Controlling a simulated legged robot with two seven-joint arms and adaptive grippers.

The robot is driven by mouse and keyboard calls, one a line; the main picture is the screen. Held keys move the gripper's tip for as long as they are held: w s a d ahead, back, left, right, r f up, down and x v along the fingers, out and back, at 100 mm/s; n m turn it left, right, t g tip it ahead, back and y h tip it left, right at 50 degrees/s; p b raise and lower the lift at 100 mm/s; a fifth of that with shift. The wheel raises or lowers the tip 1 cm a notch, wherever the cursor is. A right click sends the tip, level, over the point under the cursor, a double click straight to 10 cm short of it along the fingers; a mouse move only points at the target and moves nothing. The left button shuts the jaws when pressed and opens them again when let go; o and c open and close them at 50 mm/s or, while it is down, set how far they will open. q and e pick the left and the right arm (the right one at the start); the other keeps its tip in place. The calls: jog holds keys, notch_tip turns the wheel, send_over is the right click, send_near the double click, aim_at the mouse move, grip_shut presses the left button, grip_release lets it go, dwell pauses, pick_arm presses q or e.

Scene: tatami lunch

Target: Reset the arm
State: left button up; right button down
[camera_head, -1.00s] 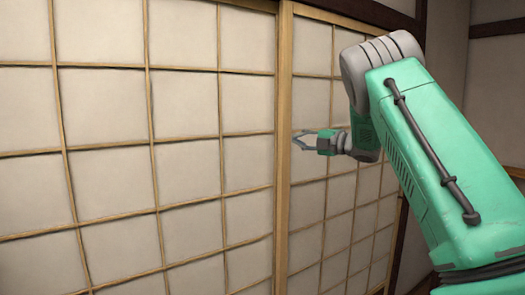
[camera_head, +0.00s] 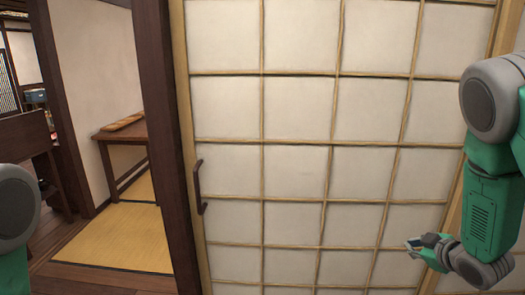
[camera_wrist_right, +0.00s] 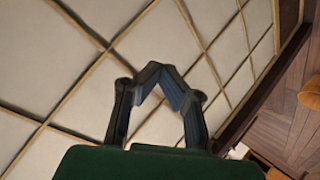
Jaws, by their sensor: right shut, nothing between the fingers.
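My right arm (camera_head: 487,205) is green and grey and hangs bent at the right side of the head view. My right gripper (camera_head: 412,245) points left at its lower end, in front of the shoji panel. In the right wrist view the two dark fingers (camera_wrist_right: 156,70) meet at their tips, shut with nothing between them. Part of my left arm (camera_head: 15,215) shows at the left edge of the head view. My left gripper is out of view.
A sliding shoji door (camera_head: 300,170) with a dark handle (camera_head: 199,188) fills the middle. To its left an opening shows a wooden table (camera_head: 135,132) with a bread loaf (camera_head: 122,122) and a tatami mat (camera_head: 120,235). A round wooden thing (camera_wrist_right: 312,92) shows at the right of the wrist view.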

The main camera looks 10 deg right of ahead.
jog(key=s+a+f+m+g+b, duration=0.1)
jog(key=s+a+f+m+g, duration=0.15)
jog(key=s+a+f, duration=0.5)
jog(key=s+a+f+m+g+b, duration=0.15)
jog(key=s+a+f+g, duration=0.3)
jog(key=s+f, duration=0.5)
jog(key=s+a+f+m+g, duration=0.1)
jog(key=s+a+f+g, duration=0.1)
jog(key=s, duration=0.6)
jog(key=s+a+f+m+g+b, duration=0.1)
jog(key=s+a+f+g, duration=0.1)
jog(key=s+a, duration=0.4)
jog(key=s+f, duration=0.1)
jog(key=s, duration=0.1)
jog(key=shift+s+a+f+y, duration=0.35)
jog(key=shift+a+f+y, duration=0.05)
